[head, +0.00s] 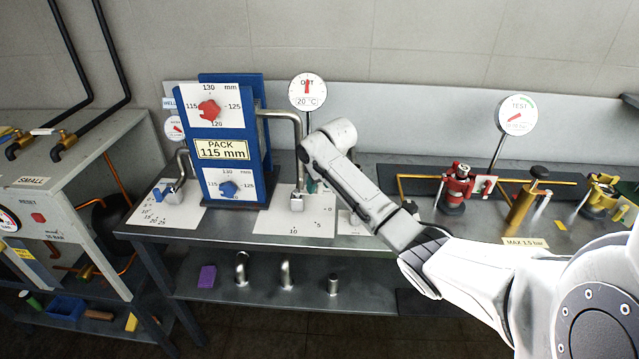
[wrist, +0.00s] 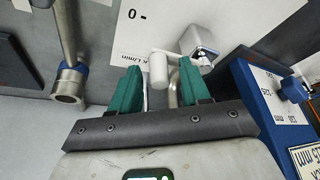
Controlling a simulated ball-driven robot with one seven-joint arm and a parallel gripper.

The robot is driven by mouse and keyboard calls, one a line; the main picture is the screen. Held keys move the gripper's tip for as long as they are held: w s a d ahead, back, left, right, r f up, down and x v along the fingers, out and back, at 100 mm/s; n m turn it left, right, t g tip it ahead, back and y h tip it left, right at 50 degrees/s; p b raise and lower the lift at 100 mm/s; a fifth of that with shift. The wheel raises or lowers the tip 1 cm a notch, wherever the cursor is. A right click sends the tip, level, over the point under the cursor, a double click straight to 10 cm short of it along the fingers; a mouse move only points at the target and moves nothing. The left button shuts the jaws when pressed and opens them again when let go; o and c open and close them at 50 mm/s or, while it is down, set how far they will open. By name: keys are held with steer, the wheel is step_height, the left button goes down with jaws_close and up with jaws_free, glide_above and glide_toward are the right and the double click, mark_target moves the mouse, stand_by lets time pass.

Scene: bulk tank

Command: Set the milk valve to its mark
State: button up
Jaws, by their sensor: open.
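The milk valve's white scale plate (head: 285,226) lies on the bench, with figures 0, 5 and 10 legible. Its silver valve block (head: 297,201) stands under a bent metal pipe. In the wrist view the valve block (wrist: 197,42) carries a thin arm ending in a pale cylindrical handle (wrist: 158,70). My gripper (wrist: 160,88) has green fingers spread apart, one on each side of the handle in that view; I cannot tell whether either touches it. In the head view my gripper is mostly hidden behind my arm, with a sliver of green showing. The set mark is not visible.
A blue stand (head: 236,110) with red and blue knobs and a "PACK 115 mm" label stands close left of the valve. A round 20 °C dial (head: 308,91) is behind. A red valve (head: 456,186) and brass fittings are at right. In the wrist view a blue-collared pipe (wrist: 70,84) is left.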

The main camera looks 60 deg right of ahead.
steer(key=shift+c, duration=0.4)
jaws_close()
